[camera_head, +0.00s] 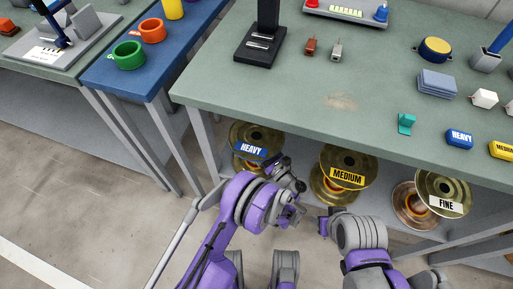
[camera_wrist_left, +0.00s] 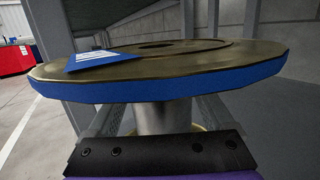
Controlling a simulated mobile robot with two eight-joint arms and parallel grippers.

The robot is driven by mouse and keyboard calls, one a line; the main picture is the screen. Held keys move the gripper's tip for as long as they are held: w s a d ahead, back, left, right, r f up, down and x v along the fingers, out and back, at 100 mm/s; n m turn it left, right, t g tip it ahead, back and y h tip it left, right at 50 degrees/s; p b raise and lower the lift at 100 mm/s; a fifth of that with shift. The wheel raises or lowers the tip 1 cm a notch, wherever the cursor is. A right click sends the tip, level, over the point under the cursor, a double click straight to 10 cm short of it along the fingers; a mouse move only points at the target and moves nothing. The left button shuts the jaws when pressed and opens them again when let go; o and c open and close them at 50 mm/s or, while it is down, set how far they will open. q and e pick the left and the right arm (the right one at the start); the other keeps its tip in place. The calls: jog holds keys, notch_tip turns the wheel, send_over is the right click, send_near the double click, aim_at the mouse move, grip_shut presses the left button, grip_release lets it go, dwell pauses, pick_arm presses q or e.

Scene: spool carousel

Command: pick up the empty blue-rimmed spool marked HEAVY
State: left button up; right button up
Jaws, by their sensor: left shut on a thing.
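The blue-rimmed spool (camera_head: 262,135), with a blue HEAVY label (camera_head: 250,150), is at the left end of the shelf level under the green bench. In the left wrist view the spool's brass top flange with blue rim (camera_wrist_left: 200,92) fills the upper picture, and its bare silver core (camera_wrist_left: 163,116) shows below, without wire. My left gripper (camera_head: 277,164) is at the front right of this spool. Its fingers reach under the flange on both sides of the core and are shut on it. My right gripper (camera_head: 326,226) is to the right; its jaws are unclear.
The MEDIUM spool (camera_head: 350,160) and the FINE spool (camera_head: 455,185) stand to the right under the green bench (camera_head: 300,80). A bench leg (camera_head: 203,140) is close left of the HEAVY spool. The bench top overhangs the spools. Open floor (camera_head: 90,220) lies left.

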pick_arm(q)
grip_shut()
jog(key=shift+r, duration=0.15)
